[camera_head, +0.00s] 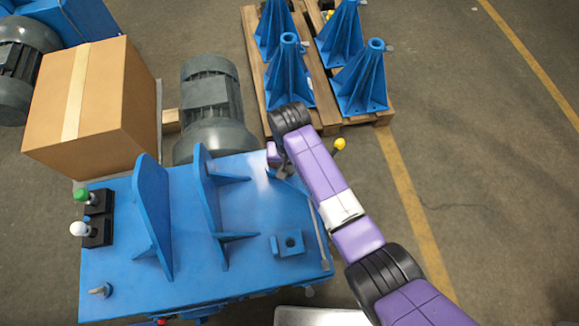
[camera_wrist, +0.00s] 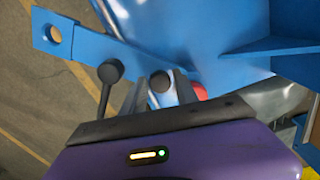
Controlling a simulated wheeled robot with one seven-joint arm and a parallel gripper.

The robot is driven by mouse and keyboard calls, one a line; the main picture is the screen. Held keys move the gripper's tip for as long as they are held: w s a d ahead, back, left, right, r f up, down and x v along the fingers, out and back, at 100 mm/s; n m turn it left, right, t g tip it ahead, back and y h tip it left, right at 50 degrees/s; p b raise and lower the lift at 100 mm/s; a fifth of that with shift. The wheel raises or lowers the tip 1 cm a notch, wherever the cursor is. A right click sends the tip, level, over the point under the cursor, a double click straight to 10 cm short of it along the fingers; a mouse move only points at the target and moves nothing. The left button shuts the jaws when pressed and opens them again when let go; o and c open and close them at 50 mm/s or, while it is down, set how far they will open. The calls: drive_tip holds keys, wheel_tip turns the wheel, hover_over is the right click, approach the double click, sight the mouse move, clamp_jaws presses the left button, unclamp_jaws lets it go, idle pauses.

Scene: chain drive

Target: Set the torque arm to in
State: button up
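A flat blue bar with a round hole at its end (camera_wrist: 52,35) juts out at the upper left of the wrist view; it may be the torque arm, but I cannot tell. A dark lever with a round knob (camera_wrist: 110,72) stands left of my gripper (camera_wrist: 163,88). The grey fingers stand apart, with a dark round end (camera_wrist: 160,82) between or just beyond them; whether they touch it is unclear. In the head view my gripper (camera_head: 277,168) points down at the right back of the blue machine (camera_head: 250,195), its tips largely hidden. A yellow knob (camera_head: 340,144) shows right of my arm.
Upright blue plates (camera_head: 152,215) rise from the machine's top. Green (camera_head: 81,195) and white (camera_head: 79,229) knobs stand at its left. A grey motor (camera_head: 212,105) and a cardboard box (camera_head: 105,105) are behind. A pallet (camera_head: 255,50) holds several blue brackets. Floor at right is clear.

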clamp_jaws()
idle(1.2)
